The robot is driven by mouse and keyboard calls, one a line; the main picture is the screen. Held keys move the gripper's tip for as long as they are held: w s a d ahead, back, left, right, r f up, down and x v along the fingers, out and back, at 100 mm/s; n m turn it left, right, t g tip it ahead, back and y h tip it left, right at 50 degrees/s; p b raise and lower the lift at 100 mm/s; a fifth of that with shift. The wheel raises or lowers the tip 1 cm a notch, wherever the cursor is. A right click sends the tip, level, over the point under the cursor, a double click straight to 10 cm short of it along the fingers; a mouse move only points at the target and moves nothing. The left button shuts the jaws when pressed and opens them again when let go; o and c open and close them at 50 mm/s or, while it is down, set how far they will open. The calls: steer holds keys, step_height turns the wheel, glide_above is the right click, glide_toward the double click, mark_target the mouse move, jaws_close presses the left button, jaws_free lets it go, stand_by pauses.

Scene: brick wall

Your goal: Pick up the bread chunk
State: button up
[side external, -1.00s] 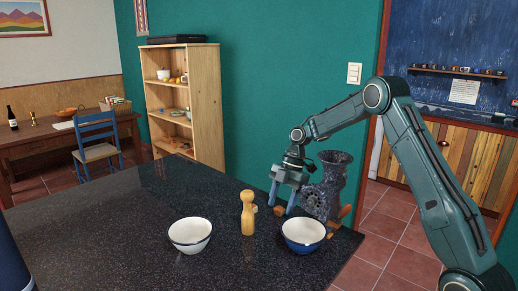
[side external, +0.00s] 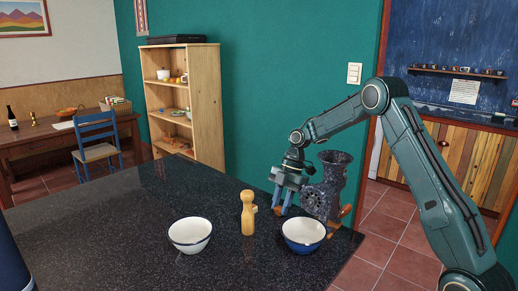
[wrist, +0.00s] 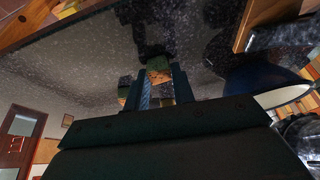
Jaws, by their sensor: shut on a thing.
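My gripper (side external: 282,212) points down just behind the blue bowl, close to the dark tabletop. In the wrist view my gripper (wrist: 155,85) is shut on a small brown and greenish chunk, which I take to be the bread chunk (wrist: 158,75). It shows between and just beyond the fingertips. In the side external view the bread chunk cannot be made out. I cannot tell whether it still touches the tabletop.
A blue bowl with a white inside (side external: 303,235) stands right in front of my gripper. A wooden mill (side external: 248,213) and a white bowl (side external: 190,234) stand to its left. A dark speckled grinder (side external: 327,188) stands close at the right. The black tabletop (side external: 125,220) is clear at left.

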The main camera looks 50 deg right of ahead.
stand_by(0.3)
step_height(320, 180, up, 10)
stand_by(0.8)
stand_by(1.0)
